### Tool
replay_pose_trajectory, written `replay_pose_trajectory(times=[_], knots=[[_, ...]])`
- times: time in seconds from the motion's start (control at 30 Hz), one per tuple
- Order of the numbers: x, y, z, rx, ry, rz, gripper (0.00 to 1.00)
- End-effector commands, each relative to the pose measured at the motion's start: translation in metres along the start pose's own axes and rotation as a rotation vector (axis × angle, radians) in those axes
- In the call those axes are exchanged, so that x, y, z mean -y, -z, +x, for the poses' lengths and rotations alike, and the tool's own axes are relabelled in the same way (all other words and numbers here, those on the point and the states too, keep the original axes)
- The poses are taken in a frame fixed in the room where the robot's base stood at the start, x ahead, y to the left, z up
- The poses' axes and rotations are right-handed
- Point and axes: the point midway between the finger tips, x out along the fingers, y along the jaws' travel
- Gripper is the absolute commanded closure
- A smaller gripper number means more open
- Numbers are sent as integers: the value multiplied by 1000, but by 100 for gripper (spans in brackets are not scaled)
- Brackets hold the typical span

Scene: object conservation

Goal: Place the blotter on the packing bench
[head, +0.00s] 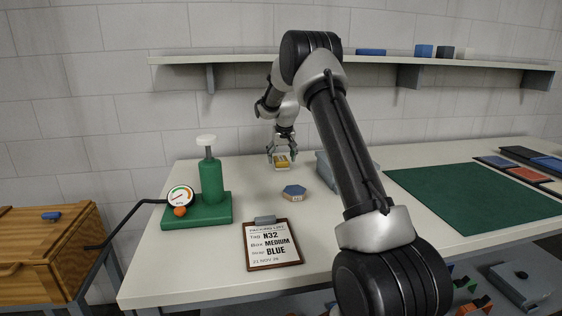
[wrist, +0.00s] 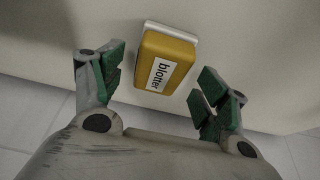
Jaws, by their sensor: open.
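The blotter (head: 281,161) is a small yellow block with a white edge, at the back of the white-topped bench (head: 200,253). In the wrist view the blotter (wrist: 168,62) shows a white label reading "blotter" and lies on a pale surface. My gripper (head: 283,153) is above the blotter, pointing down. In the wrist view my gripper (wrist: 157,79) is open, with one green-padded finger on each side of the blotter. Gaps show between the pads and the blotter, and the gripper is not closed on it.
A grey bin (head: 327,173) is partly hidden behind my arm. A green mat (head: 475,196) lies right. A shelf (head: 230,59) runs above.

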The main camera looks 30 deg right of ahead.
Motion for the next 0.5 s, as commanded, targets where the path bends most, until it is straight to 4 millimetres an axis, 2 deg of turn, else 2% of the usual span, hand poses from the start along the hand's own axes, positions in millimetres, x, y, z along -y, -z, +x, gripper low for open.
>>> replay_pose_trajectory(times=[0.1,0.3,0.5], knots=[[0,1,-29,-3,0,0,26],[0,0,-72,-3,0,0,26],[0,0,-95,-1,0,-1,26]])
